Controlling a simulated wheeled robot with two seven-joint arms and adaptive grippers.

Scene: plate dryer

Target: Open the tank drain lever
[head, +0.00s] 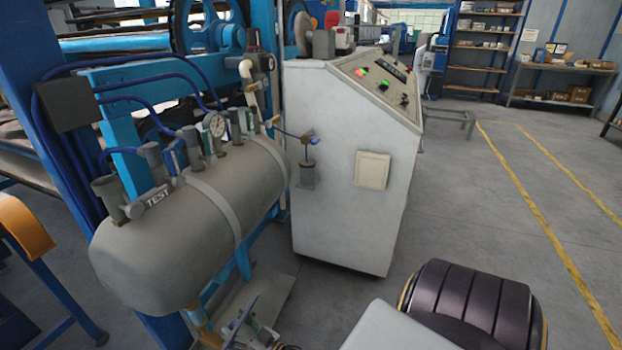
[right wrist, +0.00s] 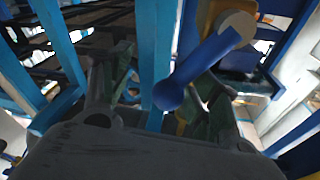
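The grey tank (head: 175,245) lies on a blue frame at the left in the head view. A brass drain valve (head: 197,318) hangs under its front end. In the right wrist view the brass valve (right wrist: 227,22) carries a blue lever (right wrist: 205,68) with a rounded end, slanting down-left. My right gripper (head: 248,325) is low beside the valve. In the right wrist view my right gripper (right wrist: 165,80) is open, with green pads; the lever's rounded end shows between its fingers. I cannot tell whether they touch. My left gripper is out of view.
A white control cabinet (head: 350,170) stands right of the tank. Valves and a gauge (head: 216,125) line the tank's top. Blue beams (right wrist: 155,50) stand close to the gripper. An orange-topped blue stand (head: 25,225) is at the far left. Floor at right is clear.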

